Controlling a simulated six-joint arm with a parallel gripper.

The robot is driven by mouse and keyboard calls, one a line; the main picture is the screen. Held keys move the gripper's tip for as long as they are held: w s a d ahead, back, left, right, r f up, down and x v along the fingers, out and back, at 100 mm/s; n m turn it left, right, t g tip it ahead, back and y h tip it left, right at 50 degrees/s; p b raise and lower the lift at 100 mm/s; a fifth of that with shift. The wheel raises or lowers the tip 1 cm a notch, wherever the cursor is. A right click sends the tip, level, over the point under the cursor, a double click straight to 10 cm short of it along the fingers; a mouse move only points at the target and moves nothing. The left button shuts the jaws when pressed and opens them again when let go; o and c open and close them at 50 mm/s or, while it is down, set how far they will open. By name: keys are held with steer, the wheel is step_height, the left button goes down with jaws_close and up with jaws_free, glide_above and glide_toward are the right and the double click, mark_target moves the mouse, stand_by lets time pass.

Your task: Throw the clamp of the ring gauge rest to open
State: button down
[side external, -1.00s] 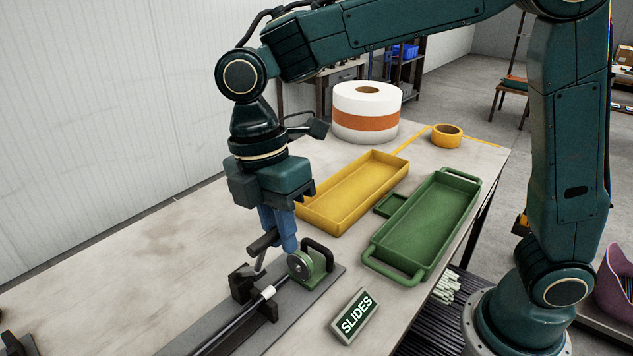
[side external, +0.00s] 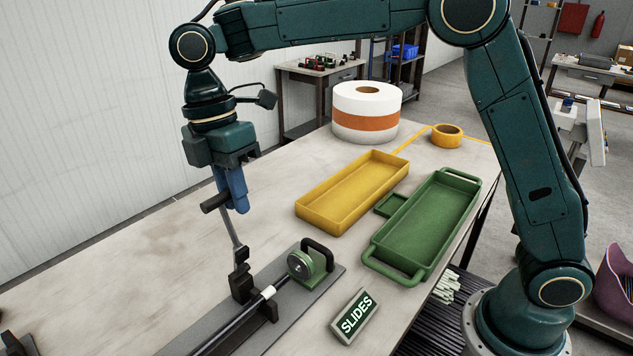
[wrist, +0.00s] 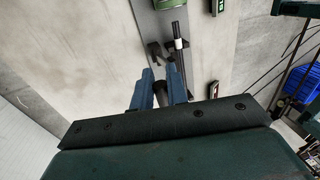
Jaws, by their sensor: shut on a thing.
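My gripper (side external: 237,204) has blue fingers shut on the dark cross handle (side external: 213,203) of the clamp lever. The grey lever (side external: 235,232) stands nearly upright, tilted a little left at its top, and rises from the black clamp base (side external: 242,285). In the wrist view, the handle (wrist: 160,94) sits between my two fingers, and part of the clamp shows just beyond it. The green ring gauge (side external: 301,265) with its round face stands beside the clamp on the grey base plate (side external: 325,278). A dark rod (side external: 238,322) with a pale band points toward it.
A yellow tray (side external: 312,213) and a green tray (side external: 383,248) lie to the right. A SLIDES sign (side external: 356,315) stands near the front edge. A large white and orange roll (side external: 366,122) and a yellow tape roll (side external: 447,136) sit at the back.

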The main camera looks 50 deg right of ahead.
steer(key=shift+w, duration=0.3)
steer(key=c, duration=1.4)
jaws_free()
steer(key=shift+c, duration=0.2)
steer(key=shift+s, duration=0.2)
